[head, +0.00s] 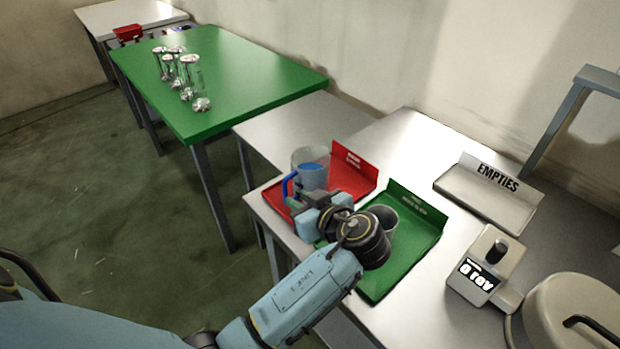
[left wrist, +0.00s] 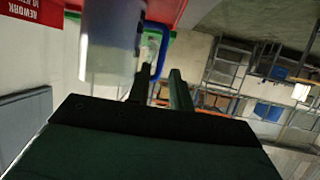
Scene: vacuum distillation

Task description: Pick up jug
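A clear jug (head: 308,160) with blue liquid and a blue handle (head: 287,183) stands on the red tray (head: 358,180). My left gripper (head: 294,203) is at the jug's handle side, low beside it. In the left wrist view the jug (left wrist: 108,45) is at upper left, and its blue handle (left wrist: 164,42) runs down between the two fingers (left wrist: 161,76). The fingers look apart, with a gap around the handle. The head view partly hides the fingertips. My right gripper is not in view.
A green tray (head: 420,228) holds a grey cup (head: 386,213), close to my left wrist. An "EMPTIES" tray (head: 462,187), a device with a display (head: 482,268) and a rounded beige machine (head: 575,310) are to the right. A green table (head: 240,80) with several glass flasks stands behind.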

